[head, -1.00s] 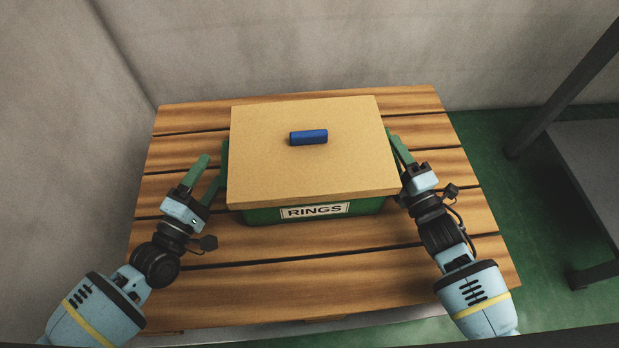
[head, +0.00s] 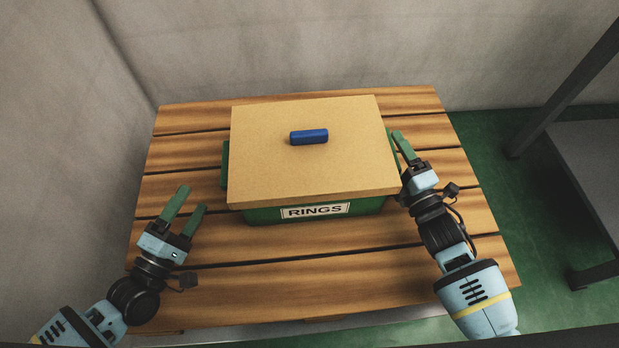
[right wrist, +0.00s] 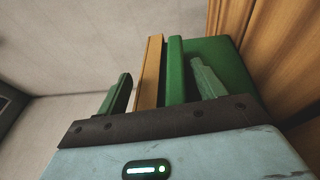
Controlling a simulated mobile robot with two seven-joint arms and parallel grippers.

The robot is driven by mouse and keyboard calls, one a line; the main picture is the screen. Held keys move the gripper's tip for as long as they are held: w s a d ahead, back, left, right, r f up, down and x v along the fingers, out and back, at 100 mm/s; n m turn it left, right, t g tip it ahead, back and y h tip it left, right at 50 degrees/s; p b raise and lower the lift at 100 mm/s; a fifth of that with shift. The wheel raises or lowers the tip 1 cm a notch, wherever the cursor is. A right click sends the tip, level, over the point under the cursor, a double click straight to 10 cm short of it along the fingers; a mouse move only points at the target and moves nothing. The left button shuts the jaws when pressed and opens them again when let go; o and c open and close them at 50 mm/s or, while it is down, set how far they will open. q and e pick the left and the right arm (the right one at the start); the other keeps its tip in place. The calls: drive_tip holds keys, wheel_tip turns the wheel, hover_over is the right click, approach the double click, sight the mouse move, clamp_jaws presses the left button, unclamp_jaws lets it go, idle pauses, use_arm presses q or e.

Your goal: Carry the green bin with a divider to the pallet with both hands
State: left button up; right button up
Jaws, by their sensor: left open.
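The green bin (head: 262,215) with a "RINGS" label rests on the slatted wooden pallet (head: 330,273). My right gripper (head: 397,138) is at the bin's right side. In the right wrist view its fingers (right wrist: 160,82) stand apart, with the lid edge and a green upright part of the bin between them, and gaps show.
Grey walls stand behind and left of the pallet. A dark metal frame with a grey shelf (head: 590,150) stands at the right, over green floor (head: 530,225). The pallet's front slats are bare.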

drive_tip(key=shift+o, duration=1)
drive_tip(key=shift+f, duration=0.1)
drive_tip(key=shift+s+f, duration=0.1)
drive_tip(key=shift+s, duration=0.05)
drive_tip(key=v, duration=1.1)
drive_tip(key=shift+s+d, duration=0.2)
drive_tip(key=shift+s, duration=0.15)
